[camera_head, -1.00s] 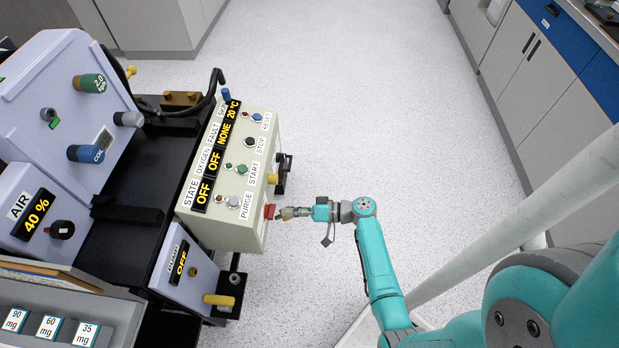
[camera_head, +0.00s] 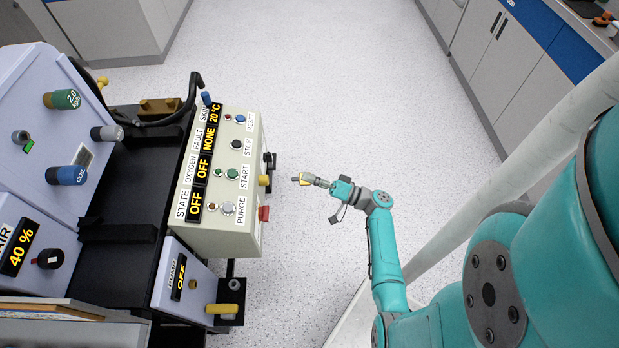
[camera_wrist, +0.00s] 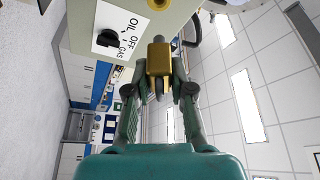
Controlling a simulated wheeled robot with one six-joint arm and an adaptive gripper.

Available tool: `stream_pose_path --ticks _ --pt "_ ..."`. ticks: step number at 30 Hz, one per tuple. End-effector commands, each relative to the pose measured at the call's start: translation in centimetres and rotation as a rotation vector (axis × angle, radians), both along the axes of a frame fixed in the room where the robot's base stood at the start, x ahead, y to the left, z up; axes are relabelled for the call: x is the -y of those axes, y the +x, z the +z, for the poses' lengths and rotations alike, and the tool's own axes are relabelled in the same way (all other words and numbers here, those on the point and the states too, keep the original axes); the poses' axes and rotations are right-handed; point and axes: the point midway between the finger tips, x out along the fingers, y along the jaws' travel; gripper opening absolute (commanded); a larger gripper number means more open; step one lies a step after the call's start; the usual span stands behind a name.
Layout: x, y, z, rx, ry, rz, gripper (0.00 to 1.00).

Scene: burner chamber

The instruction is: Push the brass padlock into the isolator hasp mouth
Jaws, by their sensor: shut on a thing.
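My gripper (camera_head: 304,180) is shut on the brass padlock (camera_wrist: 159,62), which sits between the two fingertips (camera_wrist: 160,85) in the wrist view. In the head view the padlock (camera_head: 303,179) is small, in the open air right of the cream control box (camera_head: 226,235), with a gap between them. A dark bracket (camera_head: 270,162) sticks out of the box's right side, left of and above the padlock in the picture. I cannot tell for sure whether it is the isolator hasp; its mouth is not clear. The wrist view shows a dark curved part (camera_wrist: 191,30) beyond the padlock.
A yellow knob (camera_head: 264,180) and a red part (camera_head: 264,213) stick out of the box's right side. A black selector (camera_wrist: 105,38) marked OIL, OFF, GAS shows in the wrist view. The floor (camera_head: 340,90) beyond my gripper is clear.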

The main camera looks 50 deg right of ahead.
Motion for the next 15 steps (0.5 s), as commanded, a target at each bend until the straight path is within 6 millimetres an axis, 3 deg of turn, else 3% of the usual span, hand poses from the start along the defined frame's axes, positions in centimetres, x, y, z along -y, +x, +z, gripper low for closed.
stream_pose_path --ticks 15 --pt "-2.5 3.2 0.0 0.001 -0.001 0.004 0.00"
